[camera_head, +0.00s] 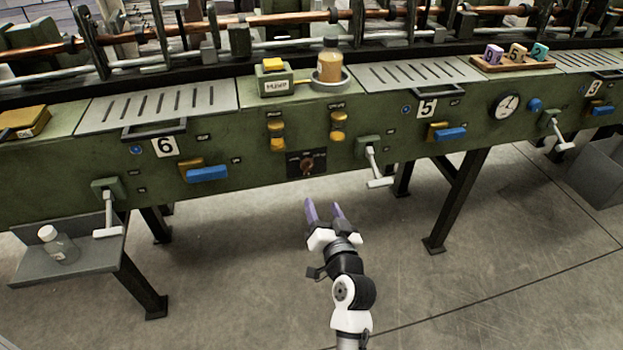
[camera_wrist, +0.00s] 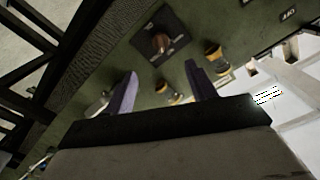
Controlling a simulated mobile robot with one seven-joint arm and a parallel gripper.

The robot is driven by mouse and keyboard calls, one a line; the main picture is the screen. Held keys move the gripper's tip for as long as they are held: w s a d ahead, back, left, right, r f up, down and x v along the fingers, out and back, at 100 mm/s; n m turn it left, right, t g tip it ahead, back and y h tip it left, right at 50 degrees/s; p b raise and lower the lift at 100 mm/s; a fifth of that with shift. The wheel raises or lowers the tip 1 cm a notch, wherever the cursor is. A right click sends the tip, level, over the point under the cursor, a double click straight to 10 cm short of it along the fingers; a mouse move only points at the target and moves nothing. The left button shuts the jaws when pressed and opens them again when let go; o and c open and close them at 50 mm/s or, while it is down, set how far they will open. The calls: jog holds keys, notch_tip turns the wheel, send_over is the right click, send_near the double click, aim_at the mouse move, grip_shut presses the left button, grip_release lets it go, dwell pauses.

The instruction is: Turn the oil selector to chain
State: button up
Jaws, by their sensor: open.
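In the wrist view the gripper (camera_wrist: 160,85) points toward the panel, and the knob lies between and past the finger lines.
A crank handle (camera_head: 375,165) sticks out right of the selector, and another crank (camera_head: 107,210) is at far left. Blue-handled levers (camera_head: 207,173) project from the panel. A side shelf (camera_head: 85,262) holds a bottle. Floor in front is clear.

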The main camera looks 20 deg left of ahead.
aim_at(309, 170)
jog(key=p+x, duration=0.2)
jog(key=x, duration=1.1)
jog(key=shift+w+a, duration=0.15)
jog(key=shift+c, duration=0.4)
jog(key=c, duration=0.9)
jog(key=shift+r+m+p, duration=0.2)
jog(key=shift+m+p, duration=0.5)
jog(key=shift+m, duration=0.2)
jog(key=shift+f+m+p, duration=0.1)
jog(key=shift+m+p, duration=0.3)
jog(key=shift+m, duration=1)
jog(key=o, duration=1)
